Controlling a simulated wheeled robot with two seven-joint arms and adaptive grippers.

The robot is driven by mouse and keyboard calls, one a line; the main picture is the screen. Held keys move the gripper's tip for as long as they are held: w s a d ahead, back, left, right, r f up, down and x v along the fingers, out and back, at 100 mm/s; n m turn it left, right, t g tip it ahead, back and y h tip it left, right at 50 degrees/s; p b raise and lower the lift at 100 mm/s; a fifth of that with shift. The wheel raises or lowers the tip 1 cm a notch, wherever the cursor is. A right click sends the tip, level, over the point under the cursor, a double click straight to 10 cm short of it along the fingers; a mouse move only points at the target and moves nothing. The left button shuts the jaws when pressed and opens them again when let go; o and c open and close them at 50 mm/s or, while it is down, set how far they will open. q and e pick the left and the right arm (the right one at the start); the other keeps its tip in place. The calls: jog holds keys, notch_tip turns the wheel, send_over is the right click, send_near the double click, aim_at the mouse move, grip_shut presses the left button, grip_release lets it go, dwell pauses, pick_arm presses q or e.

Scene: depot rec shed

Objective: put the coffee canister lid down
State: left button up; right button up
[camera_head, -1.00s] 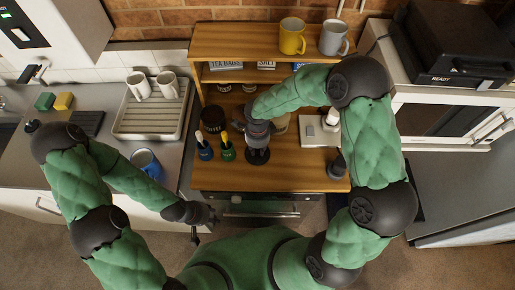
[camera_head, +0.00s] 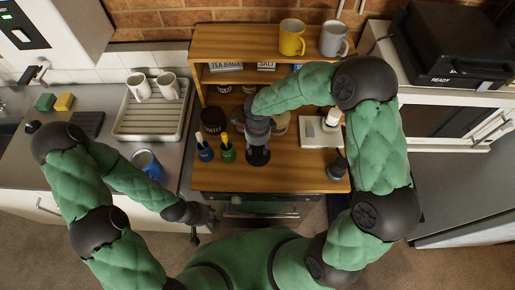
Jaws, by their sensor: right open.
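A dark round disc (camera_head: 258,157), which looks like the coffee canister lid, lies flat on the wooden worktop near its front edge. My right gripper (camera_head: 257,145) points down directly over it, open, and hides part of it. I cannot tell whether the fingers touch it. A cream canister (camera_head: 282,123), perhaps the coffee canister, stands just behind and right of the gripper, partly hidden by my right arm. A dark jar (camera_head: 213,120) stands to the left. My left gripper (camera_head: 204,224) is open and empty, low in front of the counter.
Blue and green handled pots (camera_head: 227,152) stand close left of the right gripper. A white scale-like box (camera_head: 318,132) and a dark knobbed tool (camera_head: 337,168) are to the right. A yellow mug (camera_head: 292,37) and grey mug (camera_head: 333,39) sit on the shelf.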

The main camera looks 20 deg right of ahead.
aim_at(258, 151)
pick_arm(q)
jog(key=shift+r+p, duration=0.5)
jog(key=shift+r, duration=0.1)
pick_arm(e)
notch_tip(258, 151, up, 10)
pick_arm(q)
jog(key=shift+s, duration=0.1)
pick_arm(e)
jog(key=shift+s+f, duration=0.15)
